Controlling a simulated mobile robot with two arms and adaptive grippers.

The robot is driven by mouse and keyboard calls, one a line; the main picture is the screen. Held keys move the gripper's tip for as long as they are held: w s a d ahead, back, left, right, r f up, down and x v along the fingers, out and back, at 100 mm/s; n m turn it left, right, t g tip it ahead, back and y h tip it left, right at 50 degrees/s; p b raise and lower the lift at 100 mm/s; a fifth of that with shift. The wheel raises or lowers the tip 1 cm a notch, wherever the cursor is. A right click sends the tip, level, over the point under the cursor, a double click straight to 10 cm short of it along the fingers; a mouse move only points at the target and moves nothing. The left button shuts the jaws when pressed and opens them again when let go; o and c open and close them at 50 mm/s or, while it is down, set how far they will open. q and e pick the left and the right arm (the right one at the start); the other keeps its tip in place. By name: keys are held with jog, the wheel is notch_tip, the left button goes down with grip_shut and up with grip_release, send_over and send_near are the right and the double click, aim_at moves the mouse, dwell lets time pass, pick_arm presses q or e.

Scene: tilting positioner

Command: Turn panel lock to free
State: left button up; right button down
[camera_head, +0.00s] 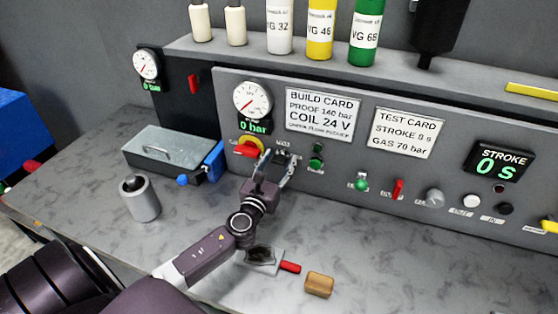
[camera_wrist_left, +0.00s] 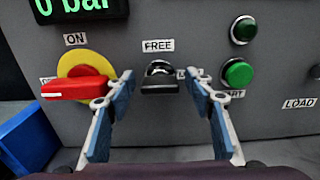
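The panel lock (camera_wrist_left: 160,80) is a dark key switch on the grey panel with a FREE label (camera_wrist_left: 158,46) above it. Its dark handle looks about level. A second label at its right is partly hidden by a finger. My left gripper (camera_wrist_left: 158,84) is open, with one blue-padded finger on each side of the lock; contact cannot be told. In the head view my left gripper (camera_head: 273,162) is at the panel's lower left and hides much of the lock. My right gripper is not in view.
A red switch on a yellow disc (camera_wrist_left: 78,82) sits close left of the lock. Green buttons (camera_wrist_left: 238,73) are at its right.

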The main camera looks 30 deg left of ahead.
pick_arm(q)
jog(key=c, duration=1.1)
jog(key=shift+o, duration=0.2)
jog(key=shift+n, duration=0.3)
jog(key=shift+f+n+b, duration=0.1)
jog(key=shift+n+b, duration=0.4)
jog(key=shift+n, duration=0.3)
jog(key=n+b, duration=0.1)
jog(key=n, duration=0.3)
jog(key=shift+n, duration=0.3)
jog(key=n+b, duration=0.1)
jog(key=n, duration=1)
jog(key=shift+b, duration=0.4)
jog(key=shift+n, duration=0.3)
